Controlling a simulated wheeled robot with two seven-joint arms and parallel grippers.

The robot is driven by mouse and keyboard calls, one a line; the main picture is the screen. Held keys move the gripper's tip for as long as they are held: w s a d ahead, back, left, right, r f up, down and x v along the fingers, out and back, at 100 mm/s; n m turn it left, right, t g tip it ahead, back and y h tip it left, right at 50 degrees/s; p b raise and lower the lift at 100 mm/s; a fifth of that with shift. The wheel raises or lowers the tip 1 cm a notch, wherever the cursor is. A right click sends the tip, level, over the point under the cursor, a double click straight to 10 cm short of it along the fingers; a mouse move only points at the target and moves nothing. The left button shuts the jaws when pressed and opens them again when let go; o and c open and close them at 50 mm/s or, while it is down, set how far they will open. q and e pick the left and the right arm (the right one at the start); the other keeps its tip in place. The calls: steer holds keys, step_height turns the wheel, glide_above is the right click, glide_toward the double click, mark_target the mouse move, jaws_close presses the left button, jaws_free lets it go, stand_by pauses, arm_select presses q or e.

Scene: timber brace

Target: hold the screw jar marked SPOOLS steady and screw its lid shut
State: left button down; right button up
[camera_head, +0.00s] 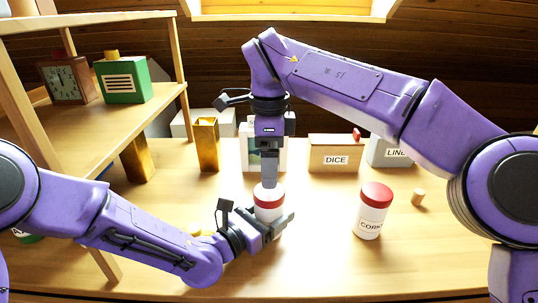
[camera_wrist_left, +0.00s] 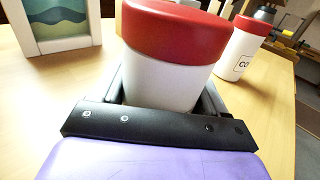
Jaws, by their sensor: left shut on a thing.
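A white jar (camera_head: 268,213) with a red lid (camera_head: 268,196) on top stands upright at the middle front of the table. No label shows on it, so I cannot read SPOOLS. My left gripper (camera_head: 281,226) is shut around the jar's white body, low down. The left wrist view shows the white body (camera_wrist_left: 165,75) between my fingers and the red lid (camera_wrist_left: 178,30) above them. My right gripper (camera_head: 269,183) points straight down over the lid. Its fingers are seen edge-on, so their opening and any contact with the lid are unclear.
A second red-lidded jar (camera_head: 371,212), with a partly readable label starting COR, stands to the right. A small wooden peg (camera_head: 418,197) is beyond it. A DICE box (camera_head: 335,155), another labelled box (camera_head: 391,152) and a gold vase (camera_head: 206,145) stand behind. A wooden shelf (camera_head: 120,116) is at left.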

step_height(320, 180, down, 7)
stand_by(0.3)
